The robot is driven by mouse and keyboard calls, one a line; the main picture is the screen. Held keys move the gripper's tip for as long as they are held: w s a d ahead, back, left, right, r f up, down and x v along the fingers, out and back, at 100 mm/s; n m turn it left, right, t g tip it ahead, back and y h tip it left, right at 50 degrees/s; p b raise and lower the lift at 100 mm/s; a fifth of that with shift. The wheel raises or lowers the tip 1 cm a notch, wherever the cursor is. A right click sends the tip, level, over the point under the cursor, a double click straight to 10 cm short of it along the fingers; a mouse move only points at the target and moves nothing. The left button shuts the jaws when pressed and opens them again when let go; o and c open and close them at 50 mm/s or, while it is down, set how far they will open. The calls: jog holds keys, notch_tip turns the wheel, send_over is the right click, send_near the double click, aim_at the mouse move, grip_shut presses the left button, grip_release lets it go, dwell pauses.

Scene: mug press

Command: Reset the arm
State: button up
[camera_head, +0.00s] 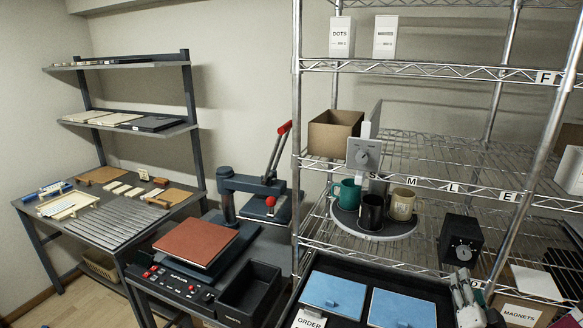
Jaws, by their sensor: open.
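My gripper (466,292) shows at the lower right in the head view, in front of the wire rack. It is open, and I see nothing between its fingers. The rest of my arm is largely out of view below the frame. The gripper is right of the blue panels in the black tray and below the black box with a dial.
A wire rack (430,68) holds a round stand (372,233) with a green mug (347,193), a black mug (371,212) and a beige mug (403,203). A black dial box (460,240) stands nearby. A press (240,185) and a workbench (110,240) are left.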

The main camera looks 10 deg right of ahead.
jog(key=w+a+r+n+g+y+b, duration=0.1)
jog(key=w+a+r+n+g+y, duration=0.1)
jog(key=w+a+n+y, duration=0.45)
jog(key=w+a+r+n+g+b, duration=0.1)
jog(key=w+a+r+n+g, duration=0.3)
jog(key=a+r, duration=0.3)
jog(key=s+a+r+n+g+y+b, duration=0.1)
jog(key=s+a+r+g, duration=0.1)
jog(key=s+a+r, duration=0.4)
jog(key=s+a+r+n+g+y+b, duration=0.1)
jog(key=s+a+r+n, duration=0.1)
jog(key=s+a+r, duration=0.5)
jog(key=s+a, duration=0.4)
jog(key=s, duration=0.5)
jog(key=shift+a+g, duration=0.35)
jog(key=shift+g, duration=0.05)
